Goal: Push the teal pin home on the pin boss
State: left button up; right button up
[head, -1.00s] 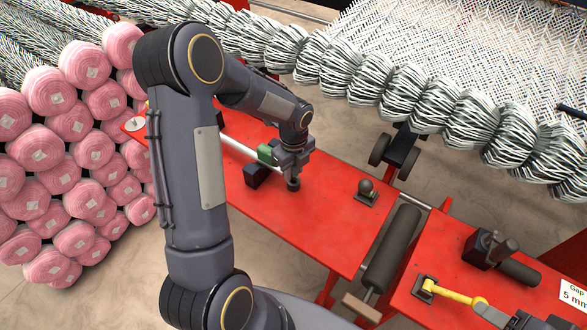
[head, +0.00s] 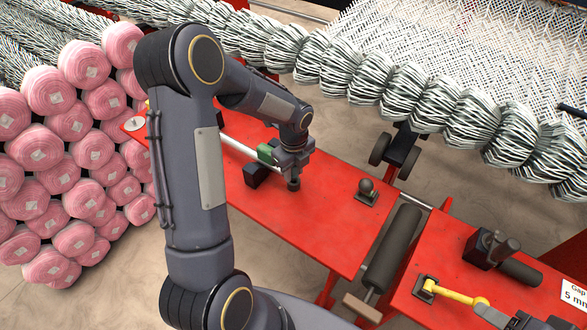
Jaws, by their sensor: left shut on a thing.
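My left gripper (head: 294,180) points down at the red bench (head: 318,228), its fingers shut on a small dark, rounded piece at their tips. That piece is close to the bench top; I cannot tell whether it touches. I cannot make out a teal pin for certain. A green block (head: 266,153) shows just left of the gripper, by the end of a pale rod (head: 237,146). A black block (head: 256,174) is on the bench below the green one. I cannot tell which part is the pin boss.
A dark ball-topped knob (head: 366,187) stands on the bench to the right. Beyond it are a black roller (head: 392,247) and a second red bench (head: 447,250) with a yellow lever (head: 455,294). Pink spools (head: 75,160) are stacked at left. The bench front is clear.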

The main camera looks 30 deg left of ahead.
pick_arm(q)
jog(key=shift+f+b, duration=0.5)
jog(key=shift+f, duration=0.3)
jog(key=shift+f, duration=0.1)
jog(key=o, duration=1.1)
jog(key=shift+s, duration=0.1)
jog(key=shift+o, duration=0.2)
jog(key=shift+r, duration=0.4)
notch_tip(320, 180, up, 7)
jog(key=shift+f, duration=0.1)
